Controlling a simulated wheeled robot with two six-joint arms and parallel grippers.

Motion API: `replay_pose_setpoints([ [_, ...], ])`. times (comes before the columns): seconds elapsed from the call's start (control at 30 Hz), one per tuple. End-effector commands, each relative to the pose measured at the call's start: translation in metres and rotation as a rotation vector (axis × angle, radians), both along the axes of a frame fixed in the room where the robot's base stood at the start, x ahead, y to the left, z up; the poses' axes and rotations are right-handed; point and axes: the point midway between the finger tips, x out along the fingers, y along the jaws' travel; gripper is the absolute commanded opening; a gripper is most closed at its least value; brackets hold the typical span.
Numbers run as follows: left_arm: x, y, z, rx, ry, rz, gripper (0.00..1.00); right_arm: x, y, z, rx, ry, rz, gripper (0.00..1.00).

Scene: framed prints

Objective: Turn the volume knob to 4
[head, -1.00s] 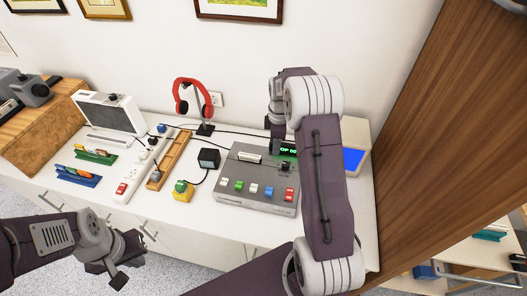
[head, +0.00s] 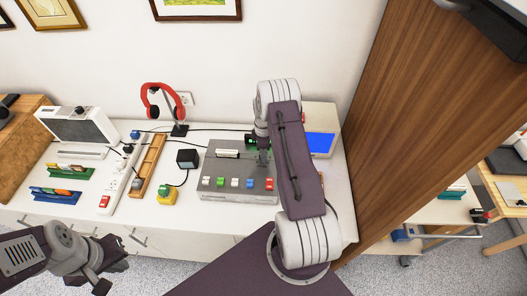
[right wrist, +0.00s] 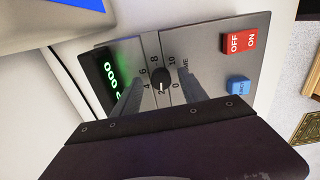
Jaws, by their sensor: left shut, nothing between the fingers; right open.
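The volume knob (right wrist: 160,78) is black and round, on a grey panel with a dial marked 0 to 10. Its white pointer line points about at 2. The grey device (head: 232,172) with the knob stands on the white counter. My right gripper (right wrist: 162,92) is open, with one finger on each side of the knob; whether they touch it is unclear. In the head view my right gripper (head: 263,156) is at the device's back right, and the arm hides the knob. My left gripper (head: 112,279) is shut and empty, low at the left, away from the device.
A green display (right wrist: 112,78), a red OFF/ON switch (right wrist: 246,37) and a blue button (right wrist: 238,86) lie near the knob. A blue-screened box (head: 321,143) stands close right. A wooden panel (head: 385,130) rises beyond it. Red headphones (head: 160,100) stand behind, left.

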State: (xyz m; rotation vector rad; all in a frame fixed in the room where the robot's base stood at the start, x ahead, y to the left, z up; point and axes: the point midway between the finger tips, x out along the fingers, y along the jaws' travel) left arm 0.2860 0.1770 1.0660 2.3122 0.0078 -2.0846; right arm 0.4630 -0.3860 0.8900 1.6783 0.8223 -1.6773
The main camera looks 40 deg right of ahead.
Motion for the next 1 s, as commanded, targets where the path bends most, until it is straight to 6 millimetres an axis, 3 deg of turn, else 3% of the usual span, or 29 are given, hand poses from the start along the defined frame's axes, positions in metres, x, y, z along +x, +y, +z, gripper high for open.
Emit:
replay_pose_setpoints([
  [0.33, -0.0001, 0.0000, 0.0015, 0.000, 0.000, 0.000, 0.00, 0.0001, 0.0001, -0.0084, -0.001, -0.001, 0.000, 0.50],
  [0.5, 0.0000, 0.0000, 0.0015, 0.000, 0.000, 0.000, 0.00, 0.0000, 0.0002, -0.0082, 0.000, 0.000, 0.000, 0.03],
  [0.53, 0.0000, 0.0000, 0.0015, 0.000, 0.000, 0.000, 0.00, 0.0000, 0.0002, -0.0082, 0.000, 0.000, 0.000, 0.00],
  [1.0, 0.0000, 0.0000, -0.0054, 0.000, 0.000, 0.000, 0.00, -0.0001, -0.0001, -0.0091, -0.001, -0.001, -0.116, 0.00],
])
